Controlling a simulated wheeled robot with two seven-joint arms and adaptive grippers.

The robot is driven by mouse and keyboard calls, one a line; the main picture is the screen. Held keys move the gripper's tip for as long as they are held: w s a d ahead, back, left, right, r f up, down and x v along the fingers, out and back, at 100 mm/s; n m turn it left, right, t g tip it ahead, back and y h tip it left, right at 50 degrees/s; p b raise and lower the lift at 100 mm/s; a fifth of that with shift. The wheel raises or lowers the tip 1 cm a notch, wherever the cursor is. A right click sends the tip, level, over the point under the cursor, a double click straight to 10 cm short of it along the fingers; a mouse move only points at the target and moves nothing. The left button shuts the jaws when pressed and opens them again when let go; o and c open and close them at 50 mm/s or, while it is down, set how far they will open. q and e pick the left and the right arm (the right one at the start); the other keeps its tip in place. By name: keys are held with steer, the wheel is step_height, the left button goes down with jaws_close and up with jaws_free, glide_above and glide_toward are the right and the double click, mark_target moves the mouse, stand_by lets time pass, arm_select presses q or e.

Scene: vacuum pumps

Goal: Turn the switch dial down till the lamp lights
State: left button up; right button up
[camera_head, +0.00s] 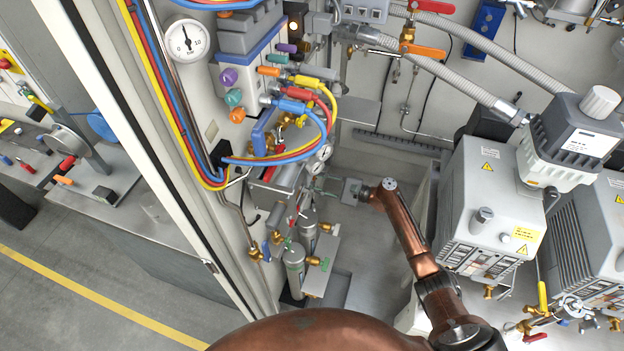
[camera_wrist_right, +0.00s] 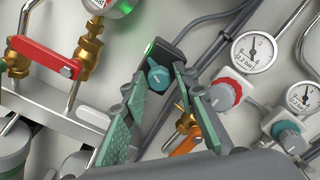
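The switch dial (camera_wrist_right: 158,76) is a teal-blue knob on a dark switch box (camera_wrist_right: 174,52) in the right wrist view. A small lamp (camera_wrist_right: 149,47) at the upper left corner of that box glows green. My right gripper (camera_wrist_right: 158,84) has its green-padded fingers spread, one on each side of the dial. I cannot tell whether either finger touches it. In the head view my right gripper (camera_head: 328,186) reaches left toward the side panel; I cannot make out the dial there. My left gripper is not in view.
In the wrist view, a red-handled valve (camera_wrist_right: 45,56) is at left, an orange lever (camera_wrist_right: 184,146) lies close beside the right finger, and gauges (camera_wrist_right: 254,50) with regulator knobs stand at right. In the head view, pumps (camera_head: 490,200) are at right and hoses (camera_head: 325,115) hang above the gripper.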

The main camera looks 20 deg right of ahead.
steer(key=shift+o, duration=1.1)
steer(key=shift+f, duration=0.1)
steer(key=shift+s+d, duration=0.1)
steer(key=shift+d, duration=0.05)
steer(key=shift+v, duration=0.85)
steer(key=v, duration=0.6)
